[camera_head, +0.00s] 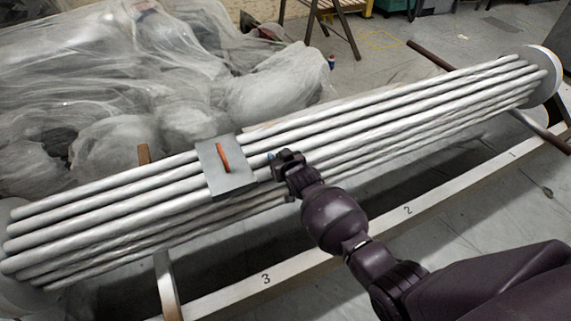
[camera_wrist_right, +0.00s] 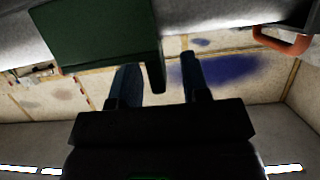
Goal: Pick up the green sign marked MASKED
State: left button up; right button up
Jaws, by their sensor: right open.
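In the right wrist view a dark green panel (camera_wrist_right: 95,36), which looks like the green sign, hangs at the top with a narrow green handle or tab (camera_wrist_right: 155,75). No marking on it is readable. My right gripper (camera_wrist_right: 160,82) is open, its two blue-tinted fingers on either side of the tab with gaps visible. In the head view my right gripper (camera_head: 286,158) is at the bundle of pale tubes, and I cannot make out the green sign there. My left gripper is in neither view.
A grey plate (camera_head: 214,176) with an orange handle (camera_head: 222,157) sits on the tubes (camera_head: 400,113), left of my right gripper. The orange handle also shows in the wrist view (camera_wrist_right: 284,42). A numbered beam (camera_head: 335,260) runs in front. Sheeted heaps (camera_head: 110,80) lie behind.

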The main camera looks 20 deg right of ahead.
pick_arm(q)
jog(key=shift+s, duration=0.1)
pick_arm(e)
jog(key=shift+r, duration=0.1)
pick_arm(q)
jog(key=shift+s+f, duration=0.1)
pick_arm(e)
grip_shut()
jog(key=shift+r, duration=0.2)
jog(key=r+p, duration=0.1)
jog(key=r, duration=0.1)
jog(key=r+p, duration=0.1)
jog(key=r, duration=0.1)
jog(key=shift+w+r, duration=0.2)
jog(key=shift+r, duration=0.1)
pick_arm(q)
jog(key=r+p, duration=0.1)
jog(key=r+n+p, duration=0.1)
jog(key=p, duration=0.1)
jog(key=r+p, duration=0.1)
jog(key=p, duration=0.1)
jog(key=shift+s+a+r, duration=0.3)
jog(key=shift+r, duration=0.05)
pick_arm(e)
notch_tip(320, 180, up, 15)
jog(key=shift+s, duration=0.25)
